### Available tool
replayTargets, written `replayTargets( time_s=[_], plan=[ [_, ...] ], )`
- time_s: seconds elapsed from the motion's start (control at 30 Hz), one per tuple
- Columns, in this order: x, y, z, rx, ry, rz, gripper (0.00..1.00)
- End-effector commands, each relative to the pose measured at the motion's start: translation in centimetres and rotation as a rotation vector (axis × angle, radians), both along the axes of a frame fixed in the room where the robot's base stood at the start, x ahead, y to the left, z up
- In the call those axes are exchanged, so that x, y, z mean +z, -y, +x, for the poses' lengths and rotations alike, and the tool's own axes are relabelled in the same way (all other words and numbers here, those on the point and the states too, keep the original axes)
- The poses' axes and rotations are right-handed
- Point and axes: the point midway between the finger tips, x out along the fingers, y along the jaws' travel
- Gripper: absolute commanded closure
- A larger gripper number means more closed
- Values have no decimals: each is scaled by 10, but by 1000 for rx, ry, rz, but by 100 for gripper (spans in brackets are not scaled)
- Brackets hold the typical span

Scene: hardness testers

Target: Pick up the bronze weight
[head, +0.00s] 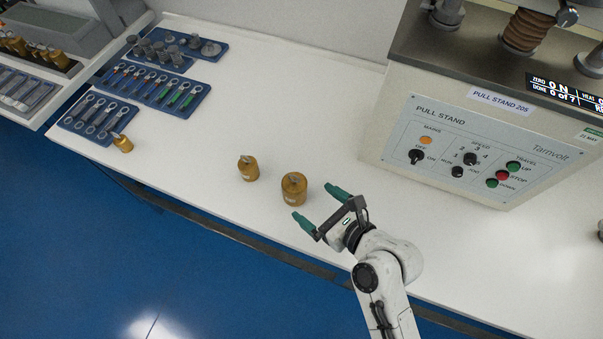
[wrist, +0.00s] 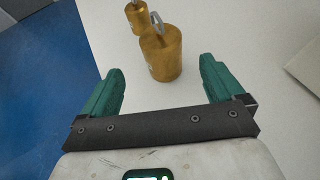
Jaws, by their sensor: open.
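A larger bronze weight (head: 294,189) stands upright on the white bench, with a grey hook or ring on top. It also shows in the wrist view (wrist: 161,58), just beyond my fingertips. A smaller bronze weight (head: 248,170) stands to its left, and in the wrist view (wrist: 137,18) it is behind the larger one. A third small bronze weight (head: 122,143) stands farther left near the tool trays. My gripper (head: 315,204) is open and empty, its green fingers pointing at the larger weight. In the wrist view my gripper (wrist: 158,84) has the weight roughly centred ahead, not between the fingers.
The pull stand (head: 480,140) stands on the bench at the right. Blue trays (head: 150,87) with tools and grey pieces lie at the upper left. The white bench top (head: 290,100) is clear behind the weights. Its front edge drops to a blue floor (head: 80,240).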

Motion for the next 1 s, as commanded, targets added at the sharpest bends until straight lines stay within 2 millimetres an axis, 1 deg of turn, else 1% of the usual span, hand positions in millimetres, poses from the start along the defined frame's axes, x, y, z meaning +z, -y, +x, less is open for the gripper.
replayTargets(
  time_s=[0.13, 0.3, 0.4, 0.57, 0.8, 1.0],
  plan=[
    [-4, -11, 10, -7, -10, 22, 5],
    [-15, -28, 27, -6, -11, 19, 5],
    [-18, -34, 35, -7, -9, 18, 5],
    [-21, -40, 40, -7, -9, 18, 5],
    [-31, -60, 63, -6, -10, 17, 5],
    [-38, -69, 73, -9, -10, 16, 5]
  ],
)
